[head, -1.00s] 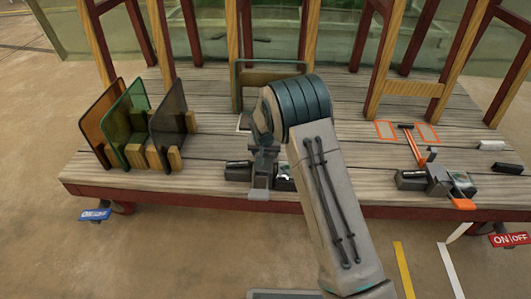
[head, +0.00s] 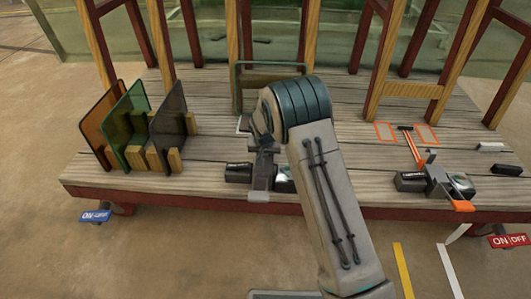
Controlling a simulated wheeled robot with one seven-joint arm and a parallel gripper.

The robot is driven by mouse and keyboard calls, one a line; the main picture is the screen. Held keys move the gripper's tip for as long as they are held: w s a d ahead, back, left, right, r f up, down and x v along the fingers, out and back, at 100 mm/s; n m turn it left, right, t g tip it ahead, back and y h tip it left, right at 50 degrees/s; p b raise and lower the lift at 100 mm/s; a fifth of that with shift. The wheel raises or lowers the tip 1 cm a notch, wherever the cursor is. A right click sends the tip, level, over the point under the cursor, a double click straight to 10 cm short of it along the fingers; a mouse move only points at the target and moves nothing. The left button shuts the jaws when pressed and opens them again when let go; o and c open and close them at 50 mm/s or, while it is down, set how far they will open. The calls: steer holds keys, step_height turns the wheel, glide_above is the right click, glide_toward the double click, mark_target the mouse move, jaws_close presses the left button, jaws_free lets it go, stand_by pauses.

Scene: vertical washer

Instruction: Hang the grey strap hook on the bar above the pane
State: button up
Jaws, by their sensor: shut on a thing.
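My gripper (head: 266,150) is low in front of the pane, just above the left clamp unit, and partly hidden by my arm. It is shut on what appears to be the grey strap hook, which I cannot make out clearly. The left clamp unit (head: 262,178) is dark with a grey front lever (head: 258,196), near the platform's front edge.
Orange, green and dark panes (head: 170,115) stand in a wooden rack at left. A matching clamp unit (head: 436,182) with an orange strap (head: 412,146) lies at right. Wooden posts (head: 384,60) rise behind. Bare planks (head: 350,135) lie between the units.

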steer(key=shift+w+r+p, duration=0.15)
steer(key=shift+r+p, duration=2.35)
steer(key=shift+r, duration=2.15)
steer(key=shift+r, duration=0.15)
step_height(320, 180, up, 8)
steer(key=p, duration=0.4)
steer(key=s+d+b, duration=0.4)
steer(key=s+d, duration=1.1)
steer(key=d, duration=0.3)
steer(key=w+r+p+v, duration=0.1)
steer(key=w+p+v, duration=0.1)
steer(key=p+v, duration=1)
steer(key=w+r+p+v, duration=0.1)
steer(key=w+p+v, duration=0.2)
steer(key=p+v, duration=0.9)
steer(key=p, duration=1.1)
steer(key=shift+w+d+r+p, duration=0.15)
steer(key=shift+d+r+p, duration=0.05)
steer(key=shift+r+p, duration=0.1)
steer(key=shift+f, duration=0.1)
